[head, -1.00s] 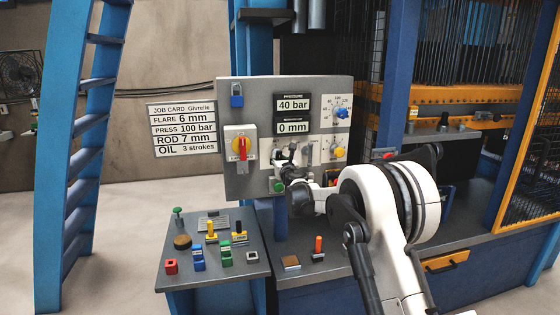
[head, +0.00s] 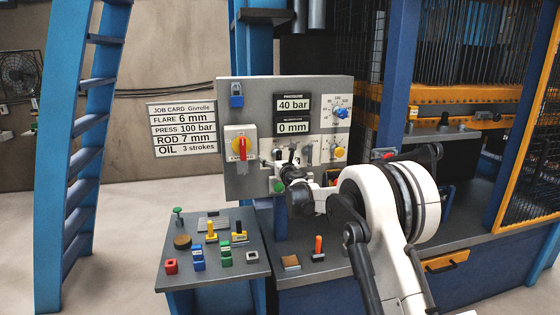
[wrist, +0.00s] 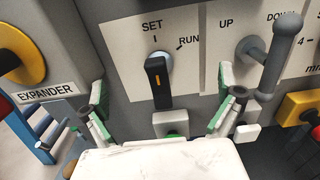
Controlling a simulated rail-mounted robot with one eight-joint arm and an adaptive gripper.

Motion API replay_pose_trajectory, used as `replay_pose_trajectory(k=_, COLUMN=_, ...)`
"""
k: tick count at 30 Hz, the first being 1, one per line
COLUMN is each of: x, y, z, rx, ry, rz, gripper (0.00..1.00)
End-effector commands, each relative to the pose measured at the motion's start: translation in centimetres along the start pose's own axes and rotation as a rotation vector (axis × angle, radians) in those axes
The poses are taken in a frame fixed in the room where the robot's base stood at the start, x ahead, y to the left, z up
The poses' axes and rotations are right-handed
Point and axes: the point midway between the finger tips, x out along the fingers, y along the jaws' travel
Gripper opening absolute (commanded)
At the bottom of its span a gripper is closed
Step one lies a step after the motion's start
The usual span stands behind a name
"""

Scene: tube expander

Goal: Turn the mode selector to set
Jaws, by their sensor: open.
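The mode selector (wrist: 158,82) is a black bar knob with an orange line, on a white plate marked SET above and RUN at upper right. Its bar stands near vertical in the wrist view, with the orange line roughly below the SET mark. My gripper (wrist: 161,112) is open, with one green-padded finger to the left of the knob and one to the right, both apart from it. In the head view my gripper (head: 286,160) is in front of the lower part of the grey panel (head: 262,92) and hides the selector.
Right of the selector is a grey lever (wrist: 280,55) between UP and DOWN, close to the right finger. A green button (head: 277,186) sits low on the panel. A red and yellow EXPANDER switch (head: 240,148) is at left. A side table (head: 228,285) holds several small parts.

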Motion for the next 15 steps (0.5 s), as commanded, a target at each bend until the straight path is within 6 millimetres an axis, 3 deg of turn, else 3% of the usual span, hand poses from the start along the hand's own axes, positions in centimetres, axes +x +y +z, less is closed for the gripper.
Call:
replay_pose_trajectory(k=5, x=-0.4, y=0.0, z=0.0, rx=0.0, ry=0.0, rz=0.0, gripper=1.0)
replay_pose_trajectory(k=15, x=-3.2, y=0.0, z=-0.1, rx=0.0, ry=0.0, rz=0.0, gripper=1.0)
